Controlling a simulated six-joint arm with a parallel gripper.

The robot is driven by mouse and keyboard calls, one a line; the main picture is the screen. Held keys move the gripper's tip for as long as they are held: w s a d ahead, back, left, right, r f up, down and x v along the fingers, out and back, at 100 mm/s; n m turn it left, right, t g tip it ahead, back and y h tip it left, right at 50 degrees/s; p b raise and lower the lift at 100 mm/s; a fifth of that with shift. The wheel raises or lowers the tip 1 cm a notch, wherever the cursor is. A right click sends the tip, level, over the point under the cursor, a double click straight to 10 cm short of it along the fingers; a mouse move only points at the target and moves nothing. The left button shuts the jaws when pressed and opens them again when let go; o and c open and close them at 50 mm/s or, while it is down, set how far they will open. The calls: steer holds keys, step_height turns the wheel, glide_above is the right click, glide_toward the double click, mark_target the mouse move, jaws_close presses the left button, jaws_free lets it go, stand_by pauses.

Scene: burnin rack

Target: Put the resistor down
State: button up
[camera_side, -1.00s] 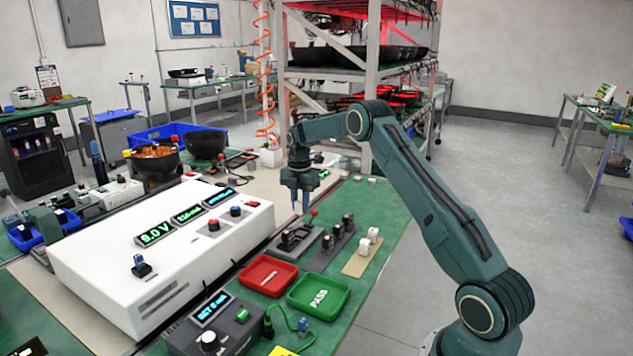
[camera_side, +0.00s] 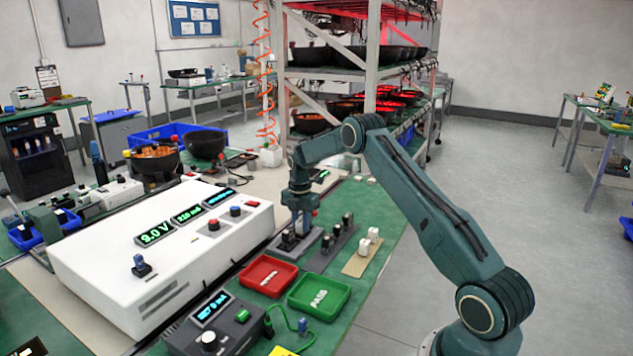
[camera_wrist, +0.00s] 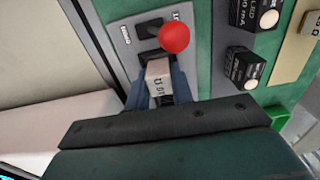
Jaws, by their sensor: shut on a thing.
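My gripper (camera_side: 299,230) is down at the dark grey test fixture (camera_side: 285,246) on the green bench in the side view. In the wrist view my gripper (camera_wrist: 158,92) has its two dark blue fingers shut on a small pale block with dark lettering, the resistor (camera_wrist: 158,78). The resistor is at the grey fixture plate (camera_wrist: 118,25), close to a lever with a red ball knob (camera_wrist: 173,38). The fingers hide its lower part, and I cannot tell whether it touches the fixture. In the side view the resistor is hidden by the gripper.
A red tray (camera_side: 268,286) and a green PASS tray (camera_side: 345,293) lie in front of the fixture. A holder with dark labelled blocks (camera_side: 335,243) and a tan strip with white blocks (camera_side: 362,257) stand to the right. A white instrument (camera_side: 110,250) stands at left.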

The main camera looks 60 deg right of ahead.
mark_target(301, 221)
steer(key=shift+f, duration=0.15)
steer(key=o, duration=1)
step_height(301, 221, up, 12)
steer(key=shift+r, duration=0.15)
stand_by(0.3)
stand_by(0.5)
